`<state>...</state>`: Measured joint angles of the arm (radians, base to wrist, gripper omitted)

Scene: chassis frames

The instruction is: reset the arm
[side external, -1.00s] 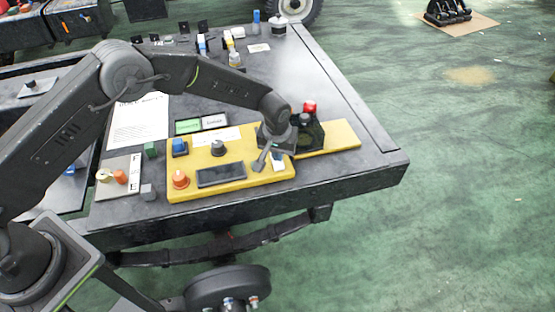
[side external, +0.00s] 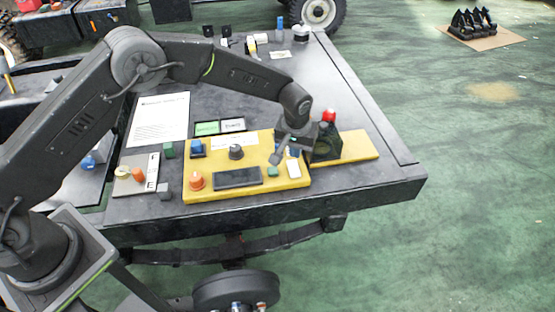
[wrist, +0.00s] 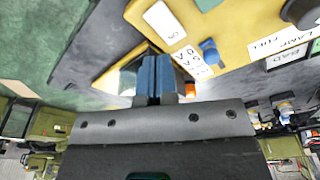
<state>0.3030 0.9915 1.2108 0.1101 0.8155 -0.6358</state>
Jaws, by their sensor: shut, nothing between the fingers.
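My gripper (side external: 277,158) is shut and empty, above the right end of the yellow panel (side external: 210,193). In the wrist view its two blue fingertips (wrist: 152,78) are together, with the yellow panel (wrist: 228,20) beyond them. The panel carries an orange knob (side external: 196,181), a dark display (side external: 238,178), a blue switch (side external: 197,148), a black knob (side external: 236,152), a green button (side external: 272,172) and a white piece (side external: 294,169). Whether the fingertips touch anything cannot be told, but they appear raised.
A red button on a dark box (side external: 328,116) stands close behind my wrist. A white sheet (side external: 160,118), green and white cards (side external: 220,126) and a plate with small knobs (side external: 135,176) lie left. Small items stand at the bench's far end.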

